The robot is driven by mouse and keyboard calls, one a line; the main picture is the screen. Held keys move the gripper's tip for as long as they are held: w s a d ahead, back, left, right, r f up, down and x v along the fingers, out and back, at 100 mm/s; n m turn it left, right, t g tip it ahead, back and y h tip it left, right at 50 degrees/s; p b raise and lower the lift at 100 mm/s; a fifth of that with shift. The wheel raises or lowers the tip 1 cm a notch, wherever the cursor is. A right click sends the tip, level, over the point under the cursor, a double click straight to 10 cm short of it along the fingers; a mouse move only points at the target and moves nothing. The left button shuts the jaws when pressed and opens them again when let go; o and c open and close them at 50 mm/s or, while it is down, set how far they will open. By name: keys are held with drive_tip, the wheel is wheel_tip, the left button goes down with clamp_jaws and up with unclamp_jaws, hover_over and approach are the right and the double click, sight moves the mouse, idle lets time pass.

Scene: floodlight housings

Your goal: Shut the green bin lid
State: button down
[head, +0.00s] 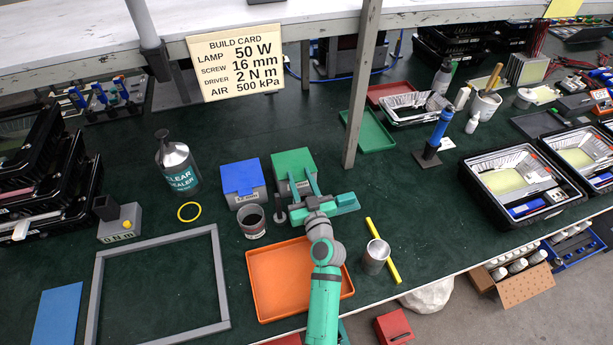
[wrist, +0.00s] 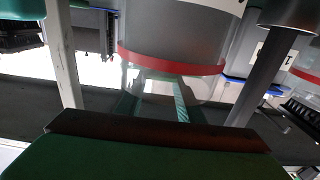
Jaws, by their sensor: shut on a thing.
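The green bin (head: 302,186) stands right of the blue bin in the head view, with a grey body. Its green lid (head: 292,157) lies over the top and looks flat or nearly flat; I cannot tell if a small gap remains. My gripper (head: 296,176) is at the front of the bin, its two teal fingers reaching over the front part of the lid. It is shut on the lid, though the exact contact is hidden. The wrist view is filled by close parts, with a green surface with a dark edge (wrist: 150,155) at the bottom that I cannot name surely.
The blue bin (head: 243,181) stands close on the left, with a grey cup (head: 251,221) in front. An orange tray (head: 270,285) lies under my arm. A grey post (head: 362,90) rises behind to the right. A metal cup (head: 375,257) and yellow bar (head: 391,268) lie right.

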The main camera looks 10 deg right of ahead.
drive_tip(key=shift+f, duration=0.25)
drive_tip(key=c, duration=1.2)
unclamp_jaws()
drive_tip(key=shift+r, duration=0.1)
drive_tip(key=s, duration=1.1)
drive_tip(key=shift+d, duration=0.4)
